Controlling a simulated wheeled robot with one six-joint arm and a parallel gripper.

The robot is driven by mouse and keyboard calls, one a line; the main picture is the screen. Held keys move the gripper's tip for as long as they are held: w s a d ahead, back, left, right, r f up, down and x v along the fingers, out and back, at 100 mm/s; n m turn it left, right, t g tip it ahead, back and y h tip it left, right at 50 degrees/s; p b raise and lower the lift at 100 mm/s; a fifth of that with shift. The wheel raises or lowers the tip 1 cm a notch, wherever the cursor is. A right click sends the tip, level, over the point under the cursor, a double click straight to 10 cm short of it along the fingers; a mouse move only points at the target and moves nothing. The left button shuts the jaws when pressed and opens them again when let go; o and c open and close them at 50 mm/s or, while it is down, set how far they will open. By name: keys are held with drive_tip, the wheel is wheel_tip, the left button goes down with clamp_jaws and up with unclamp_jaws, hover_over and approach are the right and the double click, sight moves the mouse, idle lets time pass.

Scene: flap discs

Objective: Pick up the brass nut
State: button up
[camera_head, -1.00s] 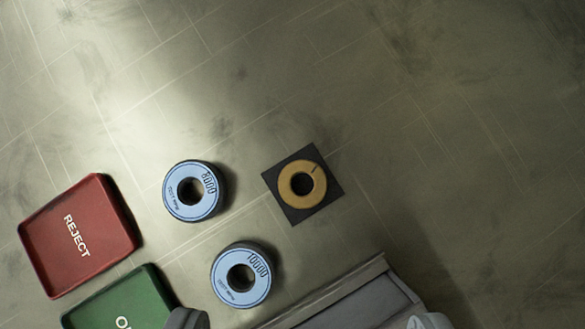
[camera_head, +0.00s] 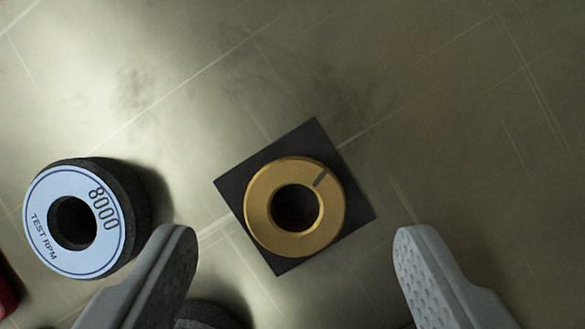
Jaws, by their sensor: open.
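The brass nut (camera_head: 262,208) is a gold ring with a dark centre hole and a dark notch at its upper right. It lies flat on a black square pad (camera_head: 316,139) set at an angle. My gripper (camera_head: 295,245) shows at the bottom of the view with its two grey fingers wide apart. The nut lies between and slightly beyond the fingertips in the picture, and neither finger touches it.
A flap disc (camera_head: 108,245) marked 8000 TEST RPM lies left of the nut, close to my left finger. Another dark disc (camera_head: 205,314) is partly hidden at the bottom. A red tray edge (camera_head: 6,290) shows at far left. The surface above and right is clear.

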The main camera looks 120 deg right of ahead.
sight(281, 237)
drive_tip(key=x, duration=0.2)
drive_tip(key=shift+f, duration=0.3)
drive_tip(key=c, duration=1.1)
drive_tip(key=shift+r, duration=0.1)
